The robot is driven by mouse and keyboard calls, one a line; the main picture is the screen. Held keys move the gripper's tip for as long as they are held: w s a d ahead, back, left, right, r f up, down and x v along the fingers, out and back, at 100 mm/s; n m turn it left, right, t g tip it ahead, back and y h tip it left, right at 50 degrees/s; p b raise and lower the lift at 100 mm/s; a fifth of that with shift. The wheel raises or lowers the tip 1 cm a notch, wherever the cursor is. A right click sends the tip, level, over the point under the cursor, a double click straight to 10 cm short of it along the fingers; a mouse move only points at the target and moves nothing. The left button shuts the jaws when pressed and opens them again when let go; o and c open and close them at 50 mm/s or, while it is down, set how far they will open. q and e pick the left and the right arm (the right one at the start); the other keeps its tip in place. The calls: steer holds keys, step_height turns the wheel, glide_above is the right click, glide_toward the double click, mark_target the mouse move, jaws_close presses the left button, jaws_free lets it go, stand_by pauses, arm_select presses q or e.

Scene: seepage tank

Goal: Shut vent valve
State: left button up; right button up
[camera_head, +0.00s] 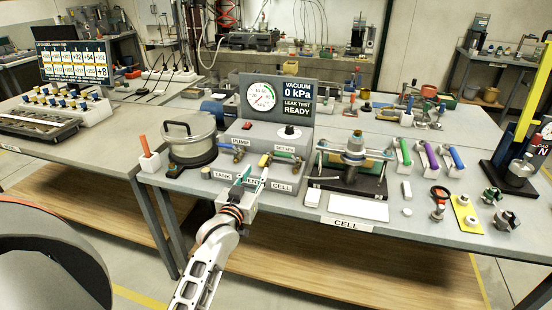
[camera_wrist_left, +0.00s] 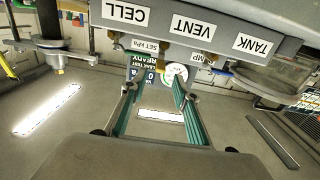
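My right gripper is not in view.
The grey pump box with gauge and display (camera_head: 279,97) reads 0 kPa, LEAK TEST READY. A lidded glass tank (camera_head: 188,137) stands left of the valves, near an orange-handled tool (camera_head: 146,148). The cell fixture (camera_head: 352,160) stands right.

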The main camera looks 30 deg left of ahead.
mark_target(260, 165)
arm_select(q)
steer(key=x, duration=0.7)
steer(key=shift+w+a, duration=0.1)
steer(key=shift+w, duration=0.2)
jaws_close()
